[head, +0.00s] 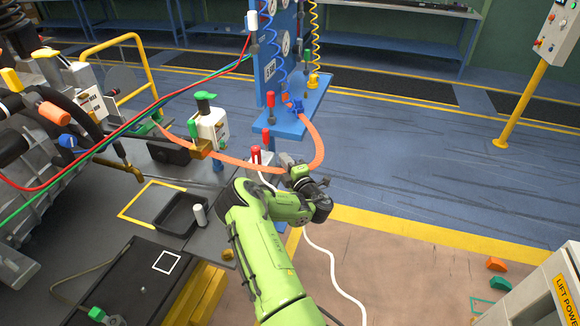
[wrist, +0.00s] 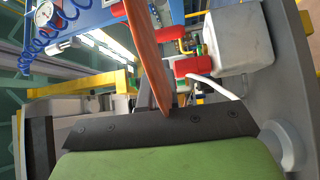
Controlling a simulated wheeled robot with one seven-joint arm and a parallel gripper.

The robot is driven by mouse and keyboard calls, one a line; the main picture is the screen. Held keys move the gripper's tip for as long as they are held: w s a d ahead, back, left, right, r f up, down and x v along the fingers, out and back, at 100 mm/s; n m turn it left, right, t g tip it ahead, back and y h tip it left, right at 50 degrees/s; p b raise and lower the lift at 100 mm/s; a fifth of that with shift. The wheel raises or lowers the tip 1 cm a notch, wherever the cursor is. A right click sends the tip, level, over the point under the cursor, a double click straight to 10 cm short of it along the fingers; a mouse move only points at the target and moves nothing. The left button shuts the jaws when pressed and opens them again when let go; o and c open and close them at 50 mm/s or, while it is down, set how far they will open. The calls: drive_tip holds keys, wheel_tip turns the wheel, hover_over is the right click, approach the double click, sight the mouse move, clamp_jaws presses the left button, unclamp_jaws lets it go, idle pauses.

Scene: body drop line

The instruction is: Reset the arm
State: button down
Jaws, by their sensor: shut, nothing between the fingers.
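My green arm (head: 262,240) reaches up from the bottom of the head view. My gripper (head: 318,186) is at its end, in front of the blue panel's shelf and to the right of the workbench. It is shut and empty. In the wrist view, its green housing and black plate fill the bottom, and the fingers (wrist: 150,96) are partly hidden. An orange hose (head: 318,150) curves from the blue shelf down behind the gripper and left to the bench. The hose also passes close in front of the wrist camera (wrist: 148,45); I cannot tell whether it touches the gripper.
The blue panel (head: 268,45) with gauges and coiled hoses stands behind the gripper. The workbench (head: 120,210) with a black tray (head: 180,212) lies left. A white hose (head: 335,270) hangs down beside my arm.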

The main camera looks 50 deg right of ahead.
drive_tip(key=shift+v, duration=1.35)
drive_tip(key=shift+r, duration=0.1)
wheel_tip(320, 180, up, 10)
drive_tip(key=d+m+g+h, duration=0.1)
drive_tip(key=m+g+h, duration=0.45)
drive_tip(key=m, duration=0.55)
drive_tip(key=a+r+m+g+y, duration=0.35)
drive_tip(key=a+m, duration=0.25)
drive_tip(key=a, duration=0.4)
drive_tip(key=s+a+r+y, duration=0.1)
drive_tip(key=s+a+y, duration=0.1)
drive_tip(key=a, duration=0.4)
drive_tip(key=s+a+r+y, duration=0.2)
drive_tip(key=a, duration=0.4)
drive_tip(key=s+a+n+g+y, duration=0.2)
drive_tip(key=s+a+n+y, duration=0.2)
drive_tip(key=s+a, duration=1.4)
drive_tip(key=shift+s+a+g+y, duration=0.3)
drive_tip(key=shift+s+g+y, duration=0.15)
drive_tip(key=shift+s, duration=0.5)
